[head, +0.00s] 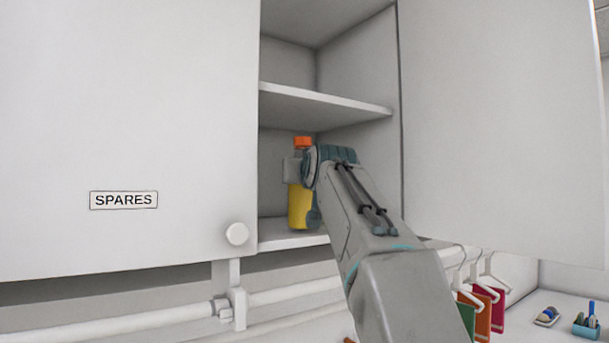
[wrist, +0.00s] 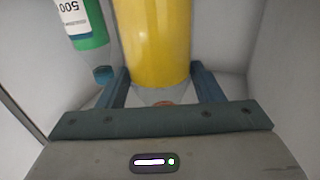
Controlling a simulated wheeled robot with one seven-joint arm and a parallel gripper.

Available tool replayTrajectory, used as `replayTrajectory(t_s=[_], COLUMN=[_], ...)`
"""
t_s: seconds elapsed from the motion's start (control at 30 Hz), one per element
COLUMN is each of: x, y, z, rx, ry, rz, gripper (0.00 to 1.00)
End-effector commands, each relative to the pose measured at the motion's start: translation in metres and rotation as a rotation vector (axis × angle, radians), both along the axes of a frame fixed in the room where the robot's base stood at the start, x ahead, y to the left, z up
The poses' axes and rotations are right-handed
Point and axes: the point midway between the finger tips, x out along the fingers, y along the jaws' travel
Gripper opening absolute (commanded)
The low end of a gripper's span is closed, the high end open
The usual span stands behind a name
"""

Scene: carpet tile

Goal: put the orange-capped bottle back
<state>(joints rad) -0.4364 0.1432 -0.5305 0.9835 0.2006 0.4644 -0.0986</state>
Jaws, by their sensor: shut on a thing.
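The orange-capped bottle (head: 300,206) has a yellow body and stands about upright inside the open cabinet, over the lower shelf (head: 280,236). Its yellow body also fills the top middle of the wrist view (wrist: 155,40). My gripper (head: 298,170) is shut on the bottle just below its cap; in the wrist view its two blue-grey fingers (wrist: 160,88) are on either side of the bottle's neck. I cannot tell whether the bottle's base touches the shelf.
A green-labelled bottle (wrist: 85,25) stands left of the yellow one in the wrist view. An upper shelf (head: 320,103) is above my gripper. A closed door labelled SPARES (head: 124,200) is left; an open door (head: 500,120) is right. Hangers with coloured cloths (head: 484,312) hang below.

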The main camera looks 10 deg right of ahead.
Motion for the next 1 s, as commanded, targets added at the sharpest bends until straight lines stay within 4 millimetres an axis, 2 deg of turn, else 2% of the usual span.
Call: replayTrajectory(t_s=[0.47, 0.5, 0.57, 0.6, 0.93, 1.0], x=[-0.0007, 0.0000, 0.0001, 0.0001, 0.0001, -0.0054], y=[-0.0001, 0.0000, 0.0001, 0.0001, 0.0004, 0.0010], z=[-0.0063, -0.0082, -0.0071, -0.0071, -0.0037, -0.0063], rx=[-0.001, -0.001, -0.001, -0.001, -0.001, 0.000], ry=[-0.003, 0.001, 0.001, 0.001, 0.001, 0.000], rz=[0.000, 0.000, 0.000, 0.000, 0.000, 0.002], gripper=[0.17, 0.63, 0.80, 0.82, 0.82, 0.82])
